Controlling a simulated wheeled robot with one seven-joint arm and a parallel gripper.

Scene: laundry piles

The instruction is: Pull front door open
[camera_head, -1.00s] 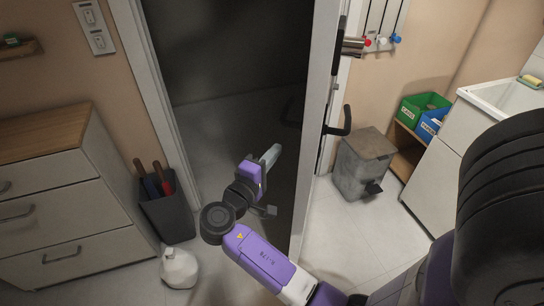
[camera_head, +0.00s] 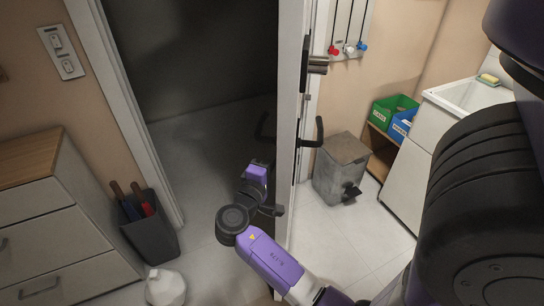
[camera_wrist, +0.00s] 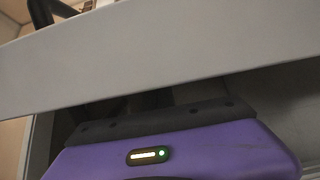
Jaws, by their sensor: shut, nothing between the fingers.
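The front door (camera_head: 288,150) stands ajar and is seen nearly edge-on in the head view, with the dark doorway to its left. A black lever handle (camera_head: 319,133) sticks out on its right face, and another (camera_head: 263,129) shows on its left face. My gripper (camera_head: 259,178) is on the left, doorway side of the door, below the handles and close to the leaf. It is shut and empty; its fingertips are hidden. In the wrist view a pale door edge (camera_wrist: 160,62) crosses in front of my purple gripper body, hiding the fingers. Contact cannot be told.
A drawer cabinet (camera_head: 60,235), a dark bin with tools (camera_head: 152,232) and a white jug (camera_head: 166,287) stand left of the doorway. A grey pedal bin (camera_head: 341,168), green box (camera_head: 394,111) and sink (camera_head: 465,98) are at the right.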

